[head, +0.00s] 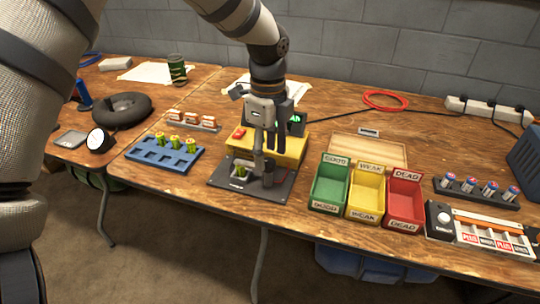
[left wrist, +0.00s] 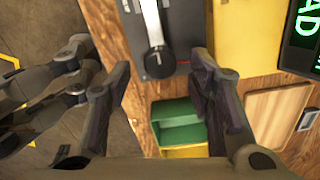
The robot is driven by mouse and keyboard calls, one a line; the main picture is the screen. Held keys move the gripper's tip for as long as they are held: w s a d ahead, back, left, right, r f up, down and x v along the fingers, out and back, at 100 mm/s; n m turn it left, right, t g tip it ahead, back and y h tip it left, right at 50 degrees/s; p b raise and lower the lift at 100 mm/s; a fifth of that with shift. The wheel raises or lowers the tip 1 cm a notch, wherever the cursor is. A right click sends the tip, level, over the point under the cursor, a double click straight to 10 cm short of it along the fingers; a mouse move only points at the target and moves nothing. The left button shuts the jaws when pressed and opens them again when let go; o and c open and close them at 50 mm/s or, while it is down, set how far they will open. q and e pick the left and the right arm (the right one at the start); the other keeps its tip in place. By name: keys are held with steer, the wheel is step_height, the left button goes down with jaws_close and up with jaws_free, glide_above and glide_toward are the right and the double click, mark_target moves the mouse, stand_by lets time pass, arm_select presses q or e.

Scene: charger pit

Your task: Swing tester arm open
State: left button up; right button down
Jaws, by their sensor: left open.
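The tester is a yellow box (head: 290,150) with a black base plate (head: 225,176) in front and a small screen with green letters behind, ending in "AD" in the left wrist view. Its arm, a silver lever (left wrist: 151,22) with a dark rounded end (left wrist: 160,62), shows over the plate in the left wrist view. My left gripper (head: 262,147) points down at the tester. In the left wrist view its open fingers (left wrist: 161,70) stand on both sides of the lever's end, apart from it.
Green (head: 328,187), yellow (head: 366,194) and red (head: 404,200) bins stand close right of the tester, with a wooden board (head: 366,149) behind. A blue tray (head: 160,155) with several yellow-green cells is at left. A battery rack (head: 478,191) is at far right.

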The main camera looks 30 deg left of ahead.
arm_select(q)
step_height(320, 180, down, 2)
